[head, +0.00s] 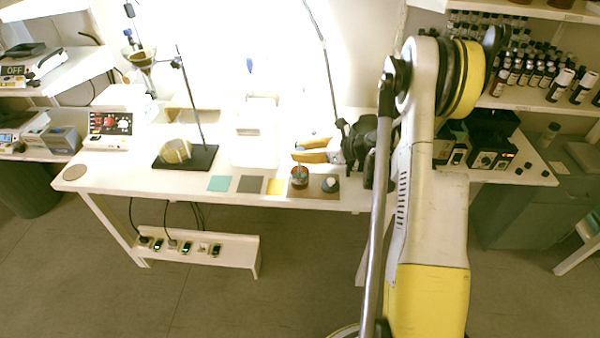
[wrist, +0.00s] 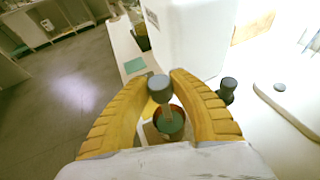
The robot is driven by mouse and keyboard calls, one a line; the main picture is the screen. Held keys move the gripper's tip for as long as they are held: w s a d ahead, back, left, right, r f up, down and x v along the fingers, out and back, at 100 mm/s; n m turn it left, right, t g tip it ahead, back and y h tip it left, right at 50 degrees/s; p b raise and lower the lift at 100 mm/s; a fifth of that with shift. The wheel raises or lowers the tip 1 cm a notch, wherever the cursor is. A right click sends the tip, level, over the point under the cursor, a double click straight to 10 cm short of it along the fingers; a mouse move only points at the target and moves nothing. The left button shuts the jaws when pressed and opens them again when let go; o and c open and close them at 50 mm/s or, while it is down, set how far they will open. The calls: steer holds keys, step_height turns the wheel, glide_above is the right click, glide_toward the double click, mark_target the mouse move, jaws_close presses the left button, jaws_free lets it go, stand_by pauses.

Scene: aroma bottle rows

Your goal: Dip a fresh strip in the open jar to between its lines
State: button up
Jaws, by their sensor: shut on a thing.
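My gripper (head: 310,150) reaches left over the front of the white table. In the wrist view its yellow fingers (wrist: 172,80) are closed around a grey, round-topped piece with a narrow pale stem, which I take for the strip (wrist: 160,88). The open jar (head: 299,183) is reddish brown and stands below the fingers. In the wrist view the jar (wrist: 182,120) shows greenish contents, and the stem overlaps its mouth. I cannot tell how deep the lower end is, and no lines can be made out on it.
The jar stands on a brown board (head: 318,192) beside a small dark-topped piece (head: 331,184). Yellow (head: 274,187), grey (head: 250,184) and teal (head: 219,183) squares lie to its left. A stand on a black base (head: 200,160) is farther left. A white box (head: 255,150) stands behind.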

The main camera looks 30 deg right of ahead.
steer(key=shift+f+b, duration=0.35)
steer(key=shift+b, duration=0.1)
stand_by(0.6)
steer(key=shift+r, duration=0.1)
stand_by(0.7)
steer(key=shift+r+p, duration=1.65)
steer(key=shift+r, duration=1.25)
